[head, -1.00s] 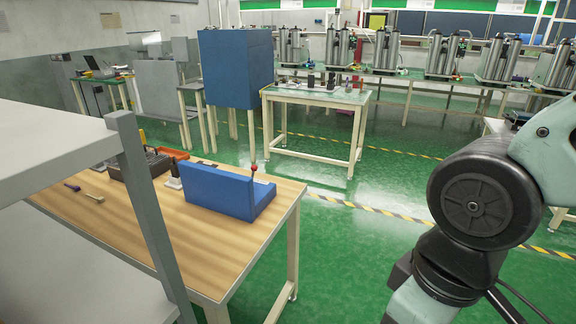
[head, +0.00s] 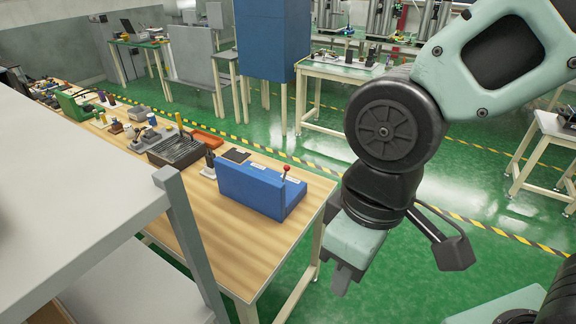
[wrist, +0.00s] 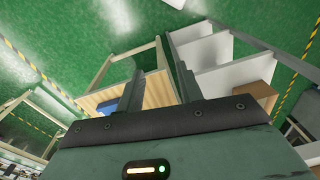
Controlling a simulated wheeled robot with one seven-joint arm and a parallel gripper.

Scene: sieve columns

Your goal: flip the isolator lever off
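The isolator lever (head: 285,171) is a thin stalk with a red knob. It stands up from a blue L-shaped housing (head: 248,187) near the right end of a wooden-topped table. My gripper (head: 340,283) points down beyond the table's right edge, to the right of the housing and apart from it. In the wrist view, the two fingers (wrist: 158,88) are spread with nothing between them. Part of the blue housing (wrist: 107,107) shows left of the left finger; the lever cannot be made out there.
A grey shelf unit (head: 180,215) stands close at the left front. The wooden table (head: 262,245) also holds a dark tray (head: 178,150), an orange tray (head: 207,138) and several small items. A blue cabinet (head: 265,40) stands behind. Green floor is open at the right.

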